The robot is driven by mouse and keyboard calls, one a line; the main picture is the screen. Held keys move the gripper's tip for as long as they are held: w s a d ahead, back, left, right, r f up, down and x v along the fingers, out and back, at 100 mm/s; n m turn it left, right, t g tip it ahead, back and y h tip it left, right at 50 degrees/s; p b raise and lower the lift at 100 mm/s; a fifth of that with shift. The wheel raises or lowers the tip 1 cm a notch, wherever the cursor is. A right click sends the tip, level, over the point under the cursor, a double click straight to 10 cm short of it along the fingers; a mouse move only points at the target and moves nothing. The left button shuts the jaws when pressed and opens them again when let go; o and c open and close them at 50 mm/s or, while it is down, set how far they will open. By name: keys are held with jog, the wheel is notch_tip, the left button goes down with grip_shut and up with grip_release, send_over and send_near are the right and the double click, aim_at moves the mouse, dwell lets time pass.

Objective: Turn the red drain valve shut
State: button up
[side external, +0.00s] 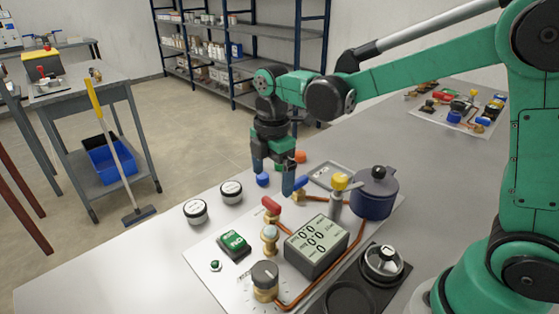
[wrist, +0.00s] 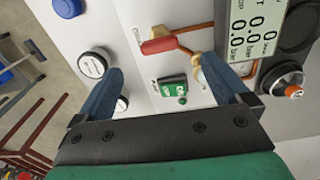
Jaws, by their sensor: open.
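The red drain valve's lever handle (side external: 271,206) is on the white panel in the side view, on a brass and copper pipe. In the wrist view the red handle (wrist: 160,46) lies roughly across the picture, beyond the fingertips and between their lines. My gripper (side external: 272,178) is open and empty, pointing down above the panel, behind the red handle in the side view. In the wrist view its two blue fingers (wrist: 161,68) are spread wide. No contact with the handle shows, but the exact height gap is hard to tell.
A grey display box (side external: 316,246), a blue pot (side external: 374,193), a yellow-topped valve (side external: 340,182) and a black dial (side external: 265,277) stand close by. A green switch (side external: 234,246) and two round jars (side external: 195,211) sit left. The table's left front is clear.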

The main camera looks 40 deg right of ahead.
aim_at(271, 201)
jog(key=shift+w+f+n, duration=0.15)
jog(key=shift+f+n, duration=0.15)
jog(key=shift+f, duration=2.7)
jog(key=c, duration=1.3)
